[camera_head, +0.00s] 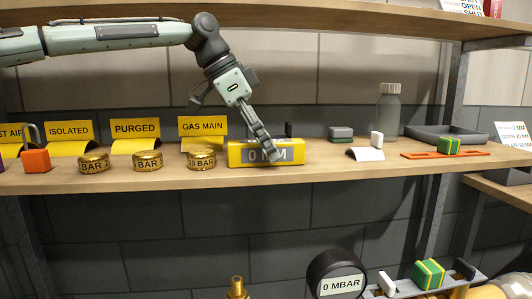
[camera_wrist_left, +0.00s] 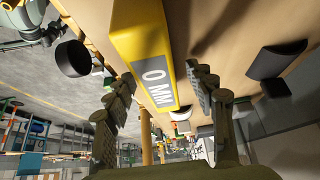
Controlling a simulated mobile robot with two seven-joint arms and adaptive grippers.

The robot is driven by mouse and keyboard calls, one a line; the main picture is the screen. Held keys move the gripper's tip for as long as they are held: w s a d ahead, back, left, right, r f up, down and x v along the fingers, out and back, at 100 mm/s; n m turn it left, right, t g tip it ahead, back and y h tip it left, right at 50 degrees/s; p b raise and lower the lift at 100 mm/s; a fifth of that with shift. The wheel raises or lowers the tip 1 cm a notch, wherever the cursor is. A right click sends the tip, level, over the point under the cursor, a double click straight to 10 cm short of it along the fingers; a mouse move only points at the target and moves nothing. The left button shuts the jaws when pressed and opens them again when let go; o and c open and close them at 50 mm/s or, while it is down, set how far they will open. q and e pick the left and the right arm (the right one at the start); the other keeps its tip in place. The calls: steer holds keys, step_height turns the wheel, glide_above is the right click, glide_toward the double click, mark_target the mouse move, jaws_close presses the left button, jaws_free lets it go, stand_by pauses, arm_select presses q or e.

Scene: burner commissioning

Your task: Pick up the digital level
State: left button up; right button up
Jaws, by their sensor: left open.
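The digital level is a yellow bar with a grey "0 MM" display (camera_head: 238,154), lying on the wooden shelf in the middle of the head view. My left gripper (camera_head: 270,150) reaches down in front of it, and its fingers cover part of the display. In the left wrist view the level (camera_wrist_left: 140,45) shows between the two spread fingers of the left gripper (camera_wrist_left: 158,98). The gripper is open, with nothing clamped. I cannot tell whether a finger touches the level. My right gripper is not in view.
Brass weights marked in BAR (camera_head: 201,159) stand left of the level, with yellow signs (camera_head: 203,127) behind. To the right are a white curved piece (camera_head: 365,154), an orange strip (camera_head: 425,155) with a green block (camera_head: 448,146), a bottle (camera_head: 388,112) and a grey tray (camera_head: 470,135).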

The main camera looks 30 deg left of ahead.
arm_select(q)
jaws_close()
stand_by(0.3)
steer(key=shift+r, duration=0.1)
